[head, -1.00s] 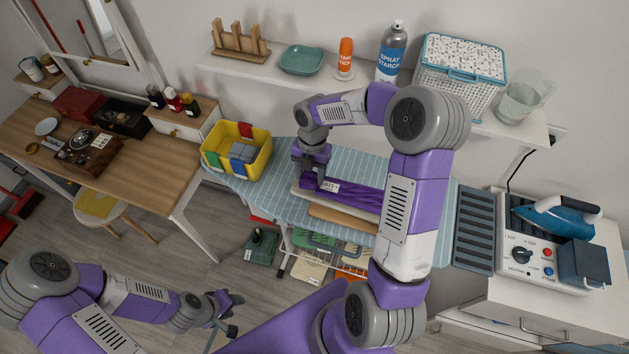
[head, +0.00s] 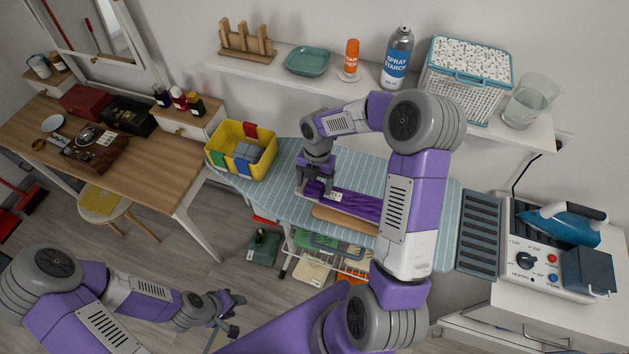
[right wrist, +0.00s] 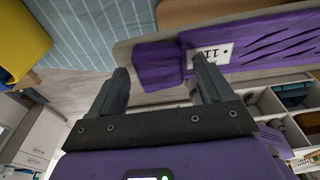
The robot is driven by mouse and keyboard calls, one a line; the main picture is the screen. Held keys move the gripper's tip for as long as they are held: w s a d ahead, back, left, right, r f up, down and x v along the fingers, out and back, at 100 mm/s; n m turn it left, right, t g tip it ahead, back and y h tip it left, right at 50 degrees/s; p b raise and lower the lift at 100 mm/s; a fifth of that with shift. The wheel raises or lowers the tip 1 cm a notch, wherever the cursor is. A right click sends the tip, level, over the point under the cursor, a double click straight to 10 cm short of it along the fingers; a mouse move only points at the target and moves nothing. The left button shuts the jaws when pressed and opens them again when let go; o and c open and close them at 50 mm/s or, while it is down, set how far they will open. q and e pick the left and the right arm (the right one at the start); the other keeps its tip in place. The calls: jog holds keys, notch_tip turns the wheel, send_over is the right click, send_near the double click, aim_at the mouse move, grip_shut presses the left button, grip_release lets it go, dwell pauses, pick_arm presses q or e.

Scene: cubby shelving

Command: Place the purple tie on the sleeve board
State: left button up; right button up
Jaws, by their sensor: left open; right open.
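The purple tie (head: 358,206) lies folded in a long strip, with a white label near its left end, on the narrow pale sleeve board (right wrist: 128,52). The sleeve board rests on the striped ironing board (head: 272,196). My right gripper (head: 314,190) is over the tie's left end, pointing down. In the right wrist view, my right gripper (right wrist: 162,80) is open, its fingers apart near the tie's end (right wrist: 158,64) and label. I cannot tell whether they touch it. My left gripper (head: 236,314) is open and empty, low at the left, away from the boards.
A tan wooden piece (head: 342,220) lies beside the tie. A yellow bin (head: 238,150) stands on the ironing board's left end. A wall shelf (head: 345,87) holds spray starch and a basket. An iron (head: 565,224) stands at the right. The striped cover behind the tie is clear.

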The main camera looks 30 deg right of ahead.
jog(key=shift+r, duration=0.2)
notch_tip(320, 180, up, 11)
jog(key=w+d, duration=0.1)
jog(key=s+a+f+m+y, duration=0.35)
jog(key=a+f+m, duration=0.85)
jog(key=f, duration=0.4)
jog(key=s+a+f+m+t, duration=0.1)
jog(key=s+a+f+m, duration=0.1)
jog(key=s+f+m, duration=0.3)
jog(key=s+a+f+m, duration=0.3)
jog(key=s+f+m, duration=0.3)
jog(key=m, duration=0.6)
jog(key=shift+s+t+h+p, duration=0.35)
jog(key=shift+s+t+p, duration=0.05)
jog(key=shift+s, duration=0.8)
jog(key=shift+f, duration=0.1)
